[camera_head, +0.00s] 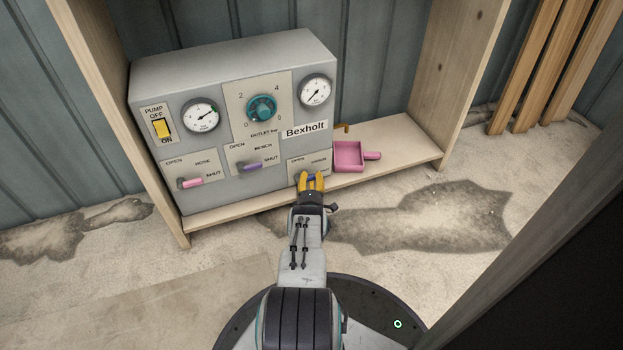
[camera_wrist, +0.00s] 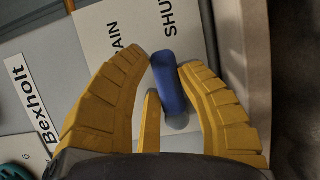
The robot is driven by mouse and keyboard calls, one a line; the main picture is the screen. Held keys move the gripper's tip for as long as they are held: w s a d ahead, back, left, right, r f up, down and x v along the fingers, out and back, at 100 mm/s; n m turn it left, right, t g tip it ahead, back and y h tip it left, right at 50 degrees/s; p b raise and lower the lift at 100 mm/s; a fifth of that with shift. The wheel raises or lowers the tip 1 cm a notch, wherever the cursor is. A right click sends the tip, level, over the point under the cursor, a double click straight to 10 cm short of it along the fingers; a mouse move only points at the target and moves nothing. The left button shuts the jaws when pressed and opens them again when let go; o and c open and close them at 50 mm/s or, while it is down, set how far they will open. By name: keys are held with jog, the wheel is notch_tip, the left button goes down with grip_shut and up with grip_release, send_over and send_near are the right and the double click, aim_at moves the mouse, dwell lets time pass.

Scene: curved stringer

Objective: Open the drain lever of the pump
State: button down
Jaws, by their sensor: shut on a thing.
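The pump (camera_head: 235,115) is a grey box with a Bexholt label, standing on a wooden shelf. Its drain lever is a short blue handle (camera_wrist: 168,82) in front of a pale plate (camera_head: 303,163) at the pump's lower right corner. The plate also shows in the wrist view (camera_wrist: 135,22), where part of DRAIN and SHUT can be read. My gripper (camera_head: 311,178) is at this plate, with its yellow fingers shut on the blue handle, one on each side in the wrist view. In the head view the fingers hide most of the lever.
A pink lever (camera_head: 190,182) and a purple lever (camera_head: 250,166) sit left on the panel. A yellow switch (camera_head: 161,129) and teal dial (camera_head: 261,109) are above. A pink tray (camera_head: 349,157) stands right of the gripper. Wooden side boards (camera_head: 455,75) flank the shelf.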

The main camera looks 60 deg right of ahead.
jog(key=shift+r+n, duration=0.25)
jog(key=shift+n, duration=0.35)
jog(key=c, duration=0.8)
grip_release()
jog(key=shift+a, duration=0.1)
jog(key=shift+f+v, duration=0.2)
jog(key=shift+v, duration=5.75)
